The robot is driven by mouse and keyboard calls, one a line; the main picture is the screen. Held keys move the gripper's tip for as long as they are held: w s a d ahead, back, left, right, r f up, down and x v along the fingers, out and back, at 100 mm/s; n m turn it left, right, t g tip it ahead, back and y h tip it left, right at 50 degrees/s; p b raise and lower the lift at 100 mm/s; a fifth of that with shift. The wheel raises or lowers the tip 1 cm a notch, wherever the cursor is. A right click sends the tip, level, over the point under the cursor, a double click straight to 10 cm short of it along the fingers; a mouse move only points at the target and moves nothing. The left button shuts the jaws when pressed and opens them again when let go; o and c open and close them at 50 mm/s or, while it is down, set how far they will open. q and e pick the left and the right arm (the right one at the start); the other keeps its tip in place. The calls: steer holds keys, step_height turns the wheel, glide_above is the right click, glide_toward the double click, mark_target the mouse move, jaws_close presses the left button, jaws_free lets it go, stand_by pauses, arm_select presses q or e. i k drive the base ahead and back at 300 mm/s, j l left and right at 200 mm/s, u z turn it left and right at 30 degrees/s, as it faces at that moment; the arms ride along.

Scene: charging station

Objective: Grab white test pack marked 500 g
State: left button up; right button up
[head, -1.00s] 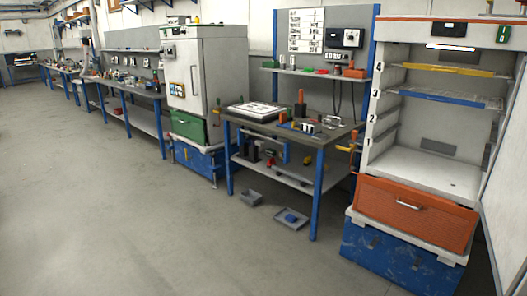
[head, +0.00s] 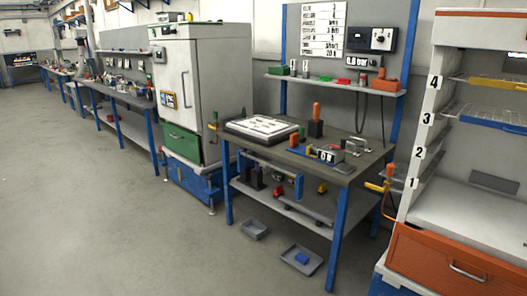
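I cannot make out a white test pack marked 500 g in the head view. The workbench (head: 350,172) stands right of centre with a dark top. A flat white board (head: 262,127) lies at its left end, with small marks too small to read. A small block with white label tiles (head: 325,156) and a metal-handled item (head: 355,146) sit on the right part of the top. An orange-topped dark holder (head: 316,122) stands behind them. Neither of my grippers is in view.
A white cabinet (head: 205,85) stands left of the bench. An open rack with numbered levels (head: 470,200) and an orange drawer (head: 440,258) stands at the right. Grey trays (head: 302,260) lie on the floor before the bench. The floor at left (head: 100,220) is clear.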

mark_target(266, 170)
steer(key=i+l, duration=0.15)
steer(key=i, duration=2.35)
steer(key=j+u, duration=0.05)
steer(key=j, duration=0.05)
